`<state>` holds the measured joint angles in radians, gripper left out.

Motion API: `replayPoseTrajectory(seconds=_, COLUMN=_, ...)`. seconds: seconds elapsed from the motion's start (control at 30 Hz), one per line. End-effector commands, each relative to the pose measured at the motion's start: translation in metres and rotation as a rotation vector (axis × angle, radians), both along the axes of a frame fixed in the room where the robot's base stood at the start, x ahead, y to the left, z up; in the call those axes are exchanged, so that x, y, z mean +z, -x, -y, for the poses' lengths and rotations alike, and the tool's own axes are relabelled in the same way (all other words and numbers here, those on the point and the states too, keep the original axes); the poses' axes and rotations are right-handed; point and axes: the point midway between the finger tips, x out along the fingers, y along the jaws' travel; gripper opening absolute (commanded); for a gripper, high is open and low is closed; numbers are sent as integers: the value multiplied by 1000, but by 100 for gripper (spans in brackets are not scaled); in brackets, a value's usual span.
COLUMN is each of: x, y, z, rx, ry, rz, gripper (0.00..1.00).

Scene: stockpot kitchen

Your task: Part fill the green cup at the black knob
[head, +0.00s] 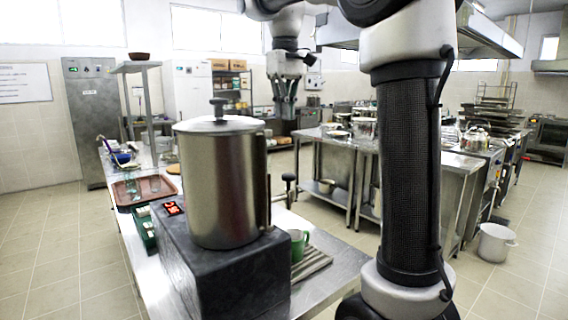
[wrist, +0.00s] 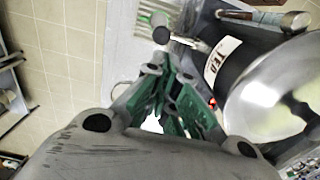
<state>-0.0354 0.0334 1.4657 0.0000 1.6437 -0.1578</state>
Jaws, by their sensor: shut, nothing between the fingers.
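The green cup (head: 299,243) stands upright on a ribbed drip tray (head: 312,264), right of the tall steel urn (head: 222,185). Its inside is not visible. A tap with a black knob (head: 289,178) sticks out from the urn's right side, above the cup. The round knob also shows in the wrist view (wrist: 161,35), just beyond my fingertips. My gripper (head: 286,112) hangs fingers-down in the air behind the urn and higher than the knob. Its fingers (wrist: 172,85) are shut and empty.
The lidded urn sits on a black block (head: 228,270) on a steel counter. A brown tray (head: 145,189) and a green box (head: 144,226) lie left of it. Another steel table (head: 325,165) stands behind. A pot (head: 495,243) is on the floor at right.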

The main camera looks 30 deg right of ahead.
Motion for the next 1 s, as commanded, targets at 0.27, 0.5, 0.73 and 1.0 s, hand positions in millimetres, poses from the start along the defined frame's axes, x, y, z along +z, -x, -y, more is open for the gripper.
replayPoseTrajectory(seconds=0.27, x=-38, y=1, z=0, rx=0, ry=0, rz=-3, gripper=0)
replayPoseTrajectory(seconds=0.5, x=-91, y=1, z=0, rx=0, ry=0, rz=-2, gripper=0)
replayPoseTrajectory(seconds=0.73, x=-126, y=0, z=0, rx=0, ry=0, rz=0, gripper=0)
replayPoseTrajectory(seconds=1.0, x=-139, y=0, z=0, rx=0, ry=0, rz=1, gripper=0)
